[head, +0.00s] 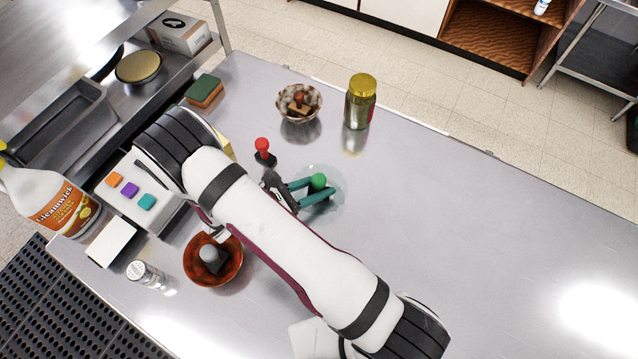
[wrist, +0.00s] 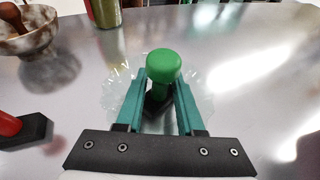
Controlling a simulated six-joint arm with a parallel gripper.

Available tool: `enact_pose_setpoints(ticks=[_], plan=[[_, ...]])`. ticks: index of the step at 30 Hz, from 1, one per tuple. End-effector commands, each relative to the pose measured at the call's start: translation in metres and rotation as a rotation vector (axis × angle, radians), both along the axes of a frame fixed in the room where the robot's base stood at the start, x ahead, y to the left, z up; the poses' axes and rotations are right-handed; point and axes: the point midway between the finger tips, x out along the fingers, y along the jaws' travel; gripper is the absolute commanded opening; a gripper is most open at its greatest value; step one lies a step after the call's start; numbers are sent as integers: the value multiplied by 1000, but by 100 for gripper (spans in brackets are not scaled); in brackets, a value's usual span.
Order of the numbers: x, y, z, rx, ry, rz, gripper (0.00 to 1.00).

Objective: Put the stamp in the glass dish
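A stamp with a green knob (head: 318,181) and a dark base stands in the clear glass dish (head: 337,203), near the middle of the steel table. In the wrist view the green stamp (wrist: 163,67) is upright between my teal fingers, with the faceted glass dish (wrist: 200,88) around it. My gripper (head: 304,192) has one finger on each side of the stamp, below its knob. I cannot tell whether the fingers press on it or stand a little apart. The dish bottom under the stamp is partly hidden by the fingers.
A red-knobbed stamp (head: 263,150) stands left of the dish. A marbled bowl (head: 285,108) holds a brown stamp; an orange-brown bowl (head: 230,272) holds a grey one. A gold-lidded jar (head: 361,100) stands behind. The table's right side is clear.

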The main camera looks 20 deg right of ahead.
Motion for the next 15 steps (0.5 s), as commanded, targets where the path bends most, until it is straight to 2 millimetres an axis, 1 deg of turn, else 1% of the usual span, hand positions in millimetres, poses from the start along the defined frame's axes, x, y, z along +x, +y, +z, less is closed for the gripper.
enact_pose_setpoints(ticks=[1, 2, 11, 14, 15], plan=[[0, 0, 0, 0, 0, 0, 48], [0, 0, 0, 0, 0, 0, 53], [0, 0, 3, 0, -1, 0, 53], [-4, 15, 9, 2, -2, 4, 53], [-7, 25, 12, 2, -3, 6, 53]])
